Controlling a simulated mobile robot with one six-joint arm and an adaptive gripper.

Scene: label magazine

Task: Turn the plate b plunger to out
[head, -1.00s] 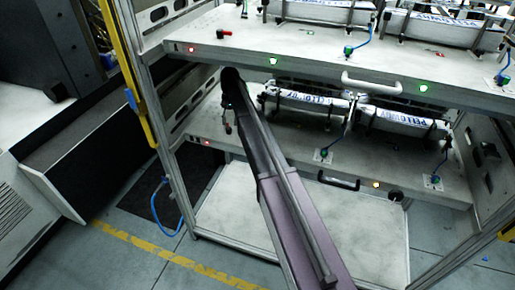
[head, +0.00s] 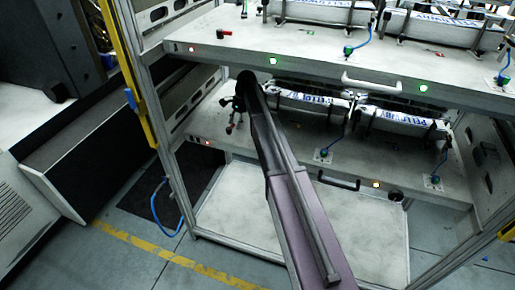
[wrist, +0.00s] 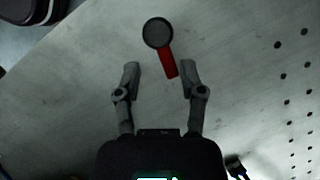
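In the wrist view, a plunger with a round dark cap and a red lever (wrist: 168,62) stands on a pale plate, the lever pointing towards my gripper. My gripper (wrist: 160,72) is open and empty. The lever's end shows between its fingertips, nearer the right one; I see no contact and cannot tell the height gap. In the head view my gripper (head: 231,122) is over the left end of the lower shelf (head: 285,160). The plunger there is hidden or too small to make out. A similar red lever (head: 225,32) is on the upper shelf.
Label magazines (head: 400,122) with blue cables stand right of my arm on the lower shelf. A rack post (head: 165,140) is on the left. A black handle (head: 338,182) is on the lower shelf's front edge.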

